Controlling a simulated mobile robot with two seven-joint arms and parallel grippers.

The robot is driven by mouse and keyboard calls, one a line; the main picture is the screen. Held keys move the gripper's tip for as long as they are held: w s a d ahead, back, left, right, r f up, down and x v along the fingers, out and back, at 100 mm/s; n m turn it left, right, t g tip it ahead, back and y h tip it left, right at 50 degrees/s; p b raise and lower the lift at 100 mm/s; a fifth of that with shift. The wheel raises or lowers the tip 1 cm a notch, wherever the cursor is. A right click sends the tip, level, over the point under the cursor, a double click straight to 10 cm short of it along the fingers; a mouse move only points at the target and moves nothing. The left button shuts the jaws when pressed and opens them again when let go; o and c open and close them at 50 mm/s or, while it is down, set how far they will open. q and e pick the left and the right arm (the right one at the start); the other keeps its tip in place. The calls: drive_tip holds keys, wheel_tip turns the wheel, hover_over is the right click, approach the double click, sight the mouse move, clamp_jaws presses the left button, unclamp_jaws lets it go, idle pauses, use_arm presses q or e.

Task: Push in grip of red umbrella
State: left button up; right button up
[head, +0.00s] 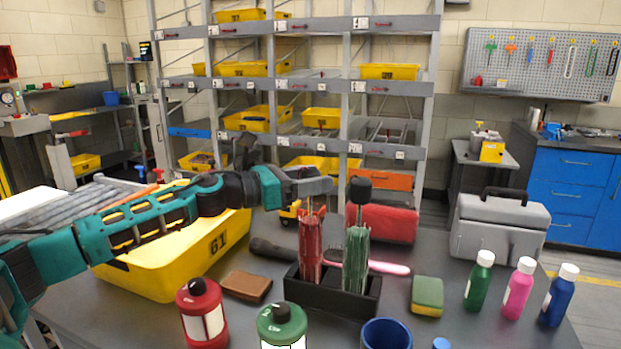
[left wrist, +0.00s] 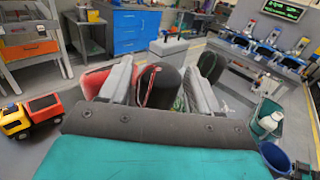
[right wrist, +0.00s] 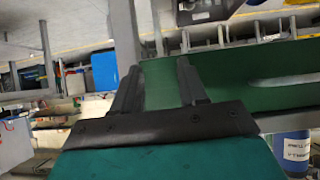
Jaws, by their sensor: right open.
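The red umbrella (head: 310,250) stands furled and upright in a black holder (head: 335,298) on the table, beside a green umbrella (head: 355,260) with a dark rounded grip. My left gripper (head: 318,188) is at the top of the red umbrella and hides its grip in the head view. In the left wrist view a dark rounded grip (left wrist: 158,85) lies between the two spread fingers; contact cannot be made out. My right gripper (right wrist: 158,88) shows only in its wrist view, open, with nothing clearly held, away from the umbrellas.
A yellow bin (head: 190,262) stands left. A red bottle (head: 203,315), brown wallet (head: 246,287), green-topped bottle (head: 282,325) and blue cup (head: 386,335) lie around the holder. A sponge (head: 426,296) and several bottles are right.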

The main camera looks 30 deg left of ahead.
sight(310, 220)
use_arm(q)
clamp_jaws()
idle(0.3)
wheel_tip(310, 220, down, 5)
drive_tip(key=b, duration=0.5)
drive_tip(key=shift+f, duration=0.15)
drive_tip(key=shift+f+b, duration=0.65)
drive_tip(key=shift+b, duration=0.05)
drive_tip(key=shift+c, duration=0.5)
unclamp_jaws()
drive_tip(key=shift+f, duration=0.1)
drive_tip(key=shift+o, duration=1.1)
use_arm(e)
drive_tip(key=shift+y, duration=0.4)
drive_tip(key=shift+w+a+f, duration=0.15)
drive_tip(key=shift+a+f, duration=0.05)
drive_tip(key=shift+f, duration=0.5)
drive_tip(key=shift+w+a+f, duration=0.15)
drive_tip(key=shift+a+f, duration=0.1)
drive_tip(key=shift+f, duration=0.4)
drive_tip(key=shift+w+a+f, duration=0.15)
drive_tip(key=shift+a+f, duration=0.05)
drive_tip(key=shift+f, duration=0.5)
